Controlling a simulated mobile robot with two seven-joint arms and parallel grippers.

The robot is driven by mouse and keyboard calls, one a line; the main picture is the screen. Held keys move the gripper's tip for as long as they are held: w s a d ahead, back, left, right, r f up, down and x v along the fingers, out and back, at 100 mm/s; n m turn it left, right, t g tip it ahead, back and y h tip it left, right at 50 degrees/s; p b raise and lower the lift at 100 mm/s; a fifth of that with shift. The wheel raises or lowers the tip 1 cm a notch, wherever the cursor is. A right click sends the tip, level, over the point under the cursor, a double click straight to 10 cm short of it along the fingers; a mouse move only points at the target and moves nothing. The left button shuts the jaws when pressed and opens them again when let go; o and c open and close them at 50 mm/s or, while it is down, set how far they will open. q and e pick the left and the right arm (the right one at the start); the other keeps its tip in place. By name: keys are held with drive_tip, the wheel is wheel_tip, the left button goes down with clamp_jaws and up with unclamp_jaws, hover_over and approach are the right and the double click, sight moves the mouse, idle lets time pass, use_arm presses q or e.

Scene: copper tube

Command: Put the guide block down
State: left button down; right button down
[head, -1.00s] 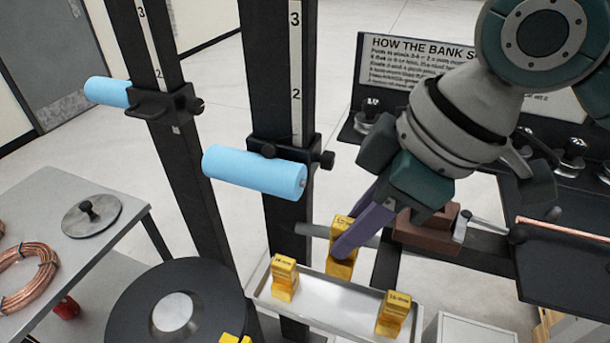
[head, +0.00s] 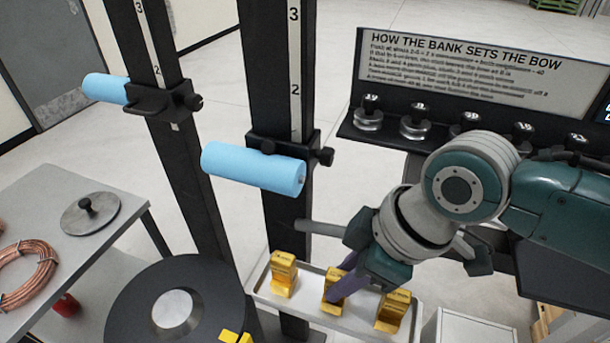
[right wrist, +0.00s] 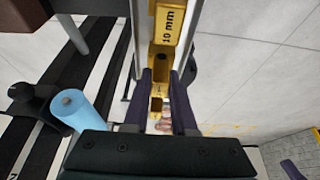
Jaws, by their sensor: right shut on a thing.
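My right gripper (head: 338,290) is shut on the yellow guide block (head: 332,287), the middle one of three in the metal tray (head: 362,325). The held block looks upright and level with its neighbours; I cannot tell whether its base touches the tray floor. One yellow block (head: 284,275) stands to its left and another (head: 393,311) to its right, both in the tray. In the right wrist view my fingers (right wrist: 165,105) flank yellow metal, with a block marked "10 mm" (right wrist: 166,25) beyond them. My left gripper is out of view.
Blue rollers (head: 254,168) on black posts stand behind and left of the tray. A black round drum (head: 180,308) is at the front left. A side table (head: 110,235) carries a copper coil (head: 28,270). A weight rack (head: 390,135) stands behind my right arm.

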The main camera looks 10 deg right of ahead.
drive_tip(key=c, duration=0.7)
unclamp_jaws()
drive_tip(key=shift+f, duration=0.1)
drive_tip(key=v, duration=1.2)
drive_tip(key=s+a+f+m+t, duration=0.1)
drive_tip(key=s+a+m, duration=0.2)
drive_tip(key=s, duration=0.3)
drive_tip(key=s+d+m+h, duration=0.1)
drive_tip(key=s+d+m, duration=0.1)
drive_tip(key=s+d+m+h, duration=0.1)
drive_tip(key=s+d+m, duration=0.1)
drive_tip(key=s, duration=0.1)
drive_tip(key=s+d+m+h+p, duration=0.1)
drive_tip(key=s+d+m, duration=0.1)
drive_tip(key=shift+s+d+f, duration=0.2)
drive_tip(key=shift+d+f, duration=0.15)
drive_tip(key=shift+d, duration=0.05)
